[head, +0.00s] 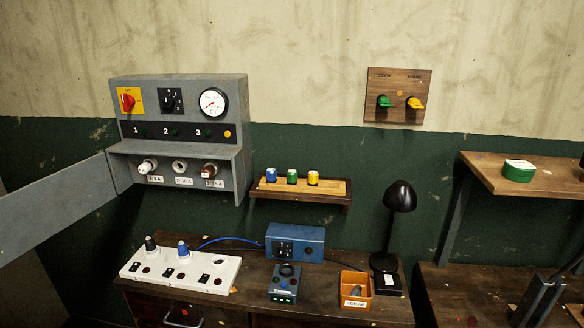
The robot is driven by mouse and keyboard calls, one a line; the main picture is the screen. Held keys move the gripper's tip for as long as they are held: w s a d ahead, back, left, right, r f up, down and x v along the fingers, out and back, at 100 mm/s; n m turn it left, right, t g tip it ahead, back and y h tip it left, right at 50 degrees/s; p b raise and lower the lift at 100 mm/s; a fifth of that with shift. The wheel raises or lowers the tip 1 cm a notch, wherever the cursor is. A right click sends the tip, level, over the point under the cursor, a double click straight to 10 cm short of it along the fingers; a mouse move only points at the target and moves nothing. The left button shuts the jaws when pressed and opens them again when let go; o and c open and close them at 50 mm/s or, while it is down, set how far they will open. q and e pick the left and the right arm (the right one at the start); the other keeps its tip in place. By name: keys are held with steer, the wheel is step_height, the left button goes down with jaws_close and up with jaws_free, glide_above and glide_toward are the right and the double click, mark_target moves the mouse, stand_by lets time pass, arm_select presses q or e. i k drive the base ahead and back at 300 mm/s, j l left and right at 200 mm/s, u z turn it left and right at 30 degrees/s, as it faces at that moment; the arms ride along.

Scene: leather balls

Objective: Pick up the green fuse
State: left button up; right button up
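The green fuse (292,177) stands upright on a small wooden wall shelf (335,188), between a blue fuse (271,175) and a yellow fuse (313,178). The three stand apart in a row on the left and middle of the shelf. Nothing touches or covers the green fuse. Neither of my grippers can be made out in the head view.
A grey fuse cabinet (240,110) with its door (50,205) swung open to the left hangs left of the shelf. Below, a bench holds a white socket strip (215,270), blue boxes (296,243), an orange bin (356,303) and a black lamp (399,196).

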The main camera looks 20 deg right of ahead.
mark_target(291, 174)
steer(key=i+l+z, duration=0.2)
steer(key=i+l, duration=0.2)
steer(key=i, duration=0.15)
steer(key=i+l+z, duration=0.2)
steer(key=i+l, duration=0.15)
steer(key=i, duration=0.2)
steer(key=k+j, duration=0.1)
steer(key=j, duration=0.2)
steer(key=i+l, duration=0.1)
steer(key=l, duration=0.2)
